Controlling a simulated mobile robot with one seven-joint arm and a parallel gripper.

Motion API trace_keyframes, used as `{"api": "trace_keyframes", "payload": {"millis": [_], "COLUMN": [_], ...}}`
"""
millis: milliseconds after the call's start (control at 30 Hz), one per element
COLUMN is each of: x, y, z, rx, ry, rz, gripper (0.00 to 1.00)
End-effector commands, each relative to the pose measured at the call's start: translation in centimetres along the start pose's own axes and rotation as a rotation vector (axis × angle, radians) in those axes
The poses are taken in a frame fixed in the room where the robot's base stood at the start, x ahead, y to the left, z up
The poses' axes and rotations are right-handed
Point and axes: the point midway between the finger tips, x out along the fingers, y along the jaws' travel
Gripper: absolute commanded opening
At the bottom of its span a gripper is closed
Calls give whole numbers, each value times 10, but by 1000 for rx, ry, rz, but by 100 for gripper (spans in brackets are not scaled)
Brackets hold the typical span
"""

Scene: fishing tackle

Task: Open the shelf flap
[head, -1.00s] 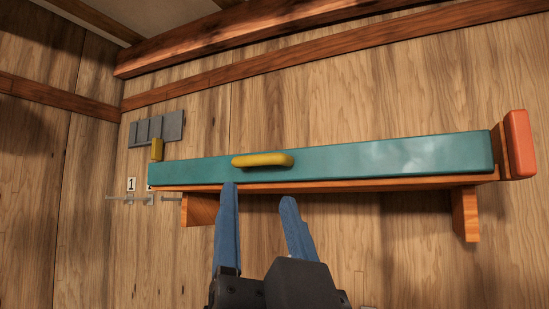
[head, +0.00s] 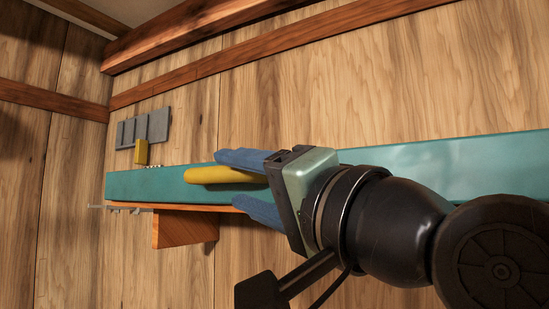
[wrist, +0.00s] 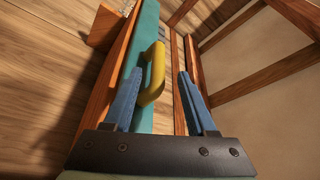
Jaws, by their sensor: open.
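The teal shelf flap (head: 150,184) is a long board above the orange wooden shelf edge in the head view, and it also runs up the wrist view (wrist: 148,25). It looks closed, but I cannot see behind it. Its yellow bar handle (head: 205,175) shows in both views (wrist: 157,72). My gripper (head: 228,179) is open, with one blue finger above the handle and one below it in the head view. In the wrist view the handle is between the fingers, nearer the left one. I cannot tell whether a finger touches it. My wrist hides the flap's middle.
A wooden bracket (head: 185,229) supports the shelf from below.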

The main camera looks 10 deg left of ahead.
Motion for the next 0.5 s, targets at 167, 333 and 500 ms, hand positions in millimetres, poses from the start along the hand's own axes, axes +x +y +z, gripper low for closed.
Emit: {"api": "trace_keyframes", "payload": {"millis": [167,333,500], "x": [38,60,69], "y": [-4,-2,-1], "z": [-2,-2,-1], "rx": [2,0,-1], "ry": [-1,0,1], "rz": [1,1,0], "gripper": [57,57,57]}}
